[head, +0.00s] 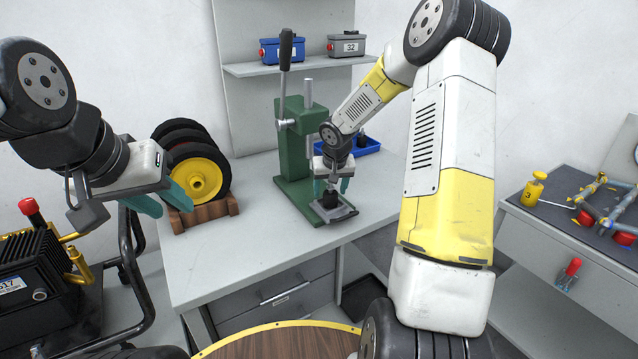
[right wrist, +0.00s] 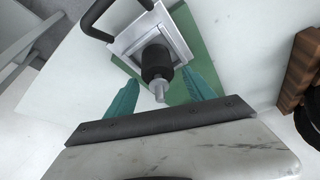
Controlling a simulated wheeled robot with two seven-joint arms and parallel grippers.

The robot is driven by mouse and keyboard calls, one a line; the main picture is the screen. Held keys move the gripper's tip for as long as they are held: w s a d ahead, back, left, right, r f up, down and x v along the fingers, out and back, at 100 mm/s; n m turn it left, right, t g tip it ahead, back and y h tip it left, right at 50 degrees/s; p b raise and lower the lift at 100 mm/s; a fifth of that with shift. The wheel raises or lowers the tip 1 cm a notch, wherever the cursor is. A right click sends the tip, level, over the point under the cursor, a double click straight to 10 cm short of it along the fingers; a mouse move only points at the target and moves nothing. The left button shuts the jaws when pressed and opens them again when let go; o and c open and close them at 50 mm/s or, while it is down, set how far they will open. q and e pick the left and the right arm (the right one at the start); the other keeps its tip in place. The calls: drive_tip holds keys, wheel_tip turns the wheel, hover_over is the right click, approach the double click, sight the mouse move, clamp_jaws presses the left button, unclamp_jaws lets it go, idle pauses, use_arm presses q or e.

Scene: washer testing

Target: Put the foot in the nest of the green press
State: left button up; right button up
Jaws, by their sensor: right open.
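The green press (head: 293,150) stands on the grey bench, its lever upright. Its nest (head: 341,212) is a square metal holder at the front of the green base; it also shows in the right wrist view (right wrist: 122,42). The foot (right wrist: 156,62), a black cylinder with a metal stud, stands in the nest, stud toward the wrist camera. My right gripper (head: 333,187) is over the nest, its teal fingers open on either side of the foot with gaps visible. The foot's lower end is hidden.
Black wheels with a yellow hub (head: 198,180) sit on a wooden stand at the bench's left. A shelf (head: 290,68) holds a blue box and a grey box. The bench front is clear.

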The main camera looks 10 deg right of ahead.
drive_tip(key=s+a+r, duration=0.2)
drive_tip(key=s+r, duration=1.7)
drive_tip(key=r, duration=0.2)
drive_tip(key=s+a+r+t+y, duration=0.1)
drive_tip(key=s, duration=0.6)
drive_tip(key=s+a+n+y, duration=0.1)
drive_tip(key=s+a, duration=0.1)
drive_tip(key=s, duration=0.5)
drive_tip(key=shift+s+r+t, duration=0.25)
drive_tip(key=shift+r+t, duration=0.1)
drive_tip(key=shift+t, duration=0.05)
drive_tip(key=shift+c, duration=0.3)
